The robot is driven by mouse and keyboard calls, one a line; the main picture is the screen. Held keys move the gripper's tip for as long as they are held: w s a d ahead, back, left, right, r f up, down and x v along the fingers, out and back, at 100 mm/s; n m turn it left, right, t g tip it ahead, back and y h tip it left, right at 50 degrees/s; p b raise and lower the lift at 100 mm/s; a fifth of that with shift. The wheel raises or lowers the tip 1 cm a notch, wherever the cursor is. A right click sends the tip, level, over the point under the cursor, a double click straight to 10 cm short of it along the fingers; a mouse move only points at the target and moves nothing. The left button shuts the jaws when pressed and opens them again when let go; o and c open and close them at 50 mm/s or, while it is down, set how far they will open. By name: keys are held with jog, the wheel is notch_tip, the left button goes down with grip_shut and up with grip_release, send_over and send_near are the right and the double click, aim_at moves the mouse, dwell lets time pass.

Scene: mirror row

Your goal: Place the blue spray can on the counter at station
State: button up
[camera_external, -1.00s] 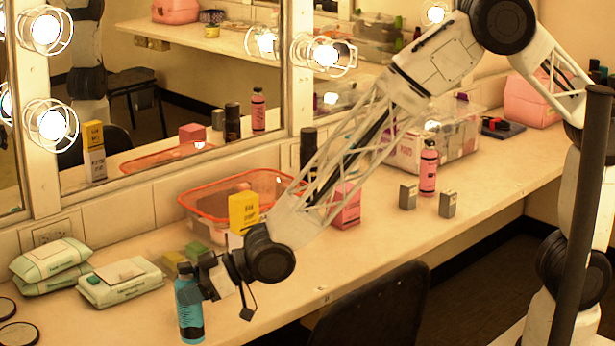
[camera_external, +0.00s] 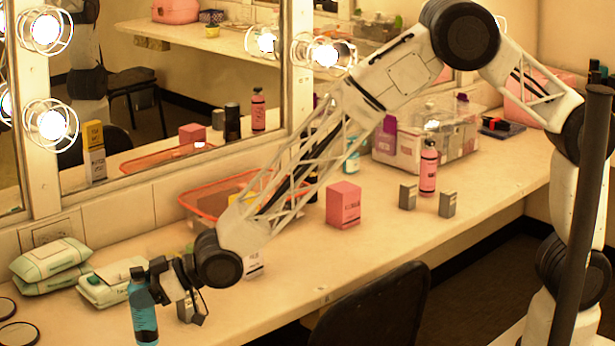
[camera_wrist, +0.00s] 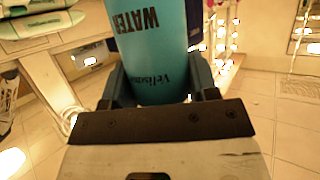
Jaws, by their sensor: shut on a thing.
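The blue spray can (camera_external: 144,318) is upright at the lower left in the external view, near the counter's front edge. My gripper (camera_external: 143,277) is shut on its upper part. In the wrist view the blue can's body (camera_wrist: 150,45), with the lettering "WATER", sits between my gripper's fingers (camera_wrist: 158,88). The counter (camera_external: 290,262) runs from lower left to upper right. I cannot tell whether the can's base touches the counter, as the base is at the picture's edge.
Wipes packs (camera_external: 50,262) lie left of my gripper. An orange-rimmed tray (camera_external: 195,208), a pink box (camera_external: 343,205), a pink bottle (camera_external: 428,168) and two small grey boxes (camera_external: 447,204) stand farther right. A dark chair (camera_external: 375,310) is at the front.

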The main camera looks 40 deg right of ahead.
jog(key=shift+w+a+f, duration=0.1)
jog(key=shift+w+a, duration=0.75)
jog(key=shift+a, duration=0.2)
jog(key=shift+w+a+f, duration=0.1)
jog(key=shift+w+a, duration=0.7)
jog(key=shift+a, duration=0.25)
jog(key=shift+w+a+f, duration=0.15)
jog(key=shift+a+f, duration=0.05)
jog(key=shift+f, duration=0.75)
jog(key=shift+w+a+f, duration=0.1)
jog(key=shift+a+f, duration=0.05)
jog(key=shift+f, duration=0.85)
jog(key=o, duration=1.3)
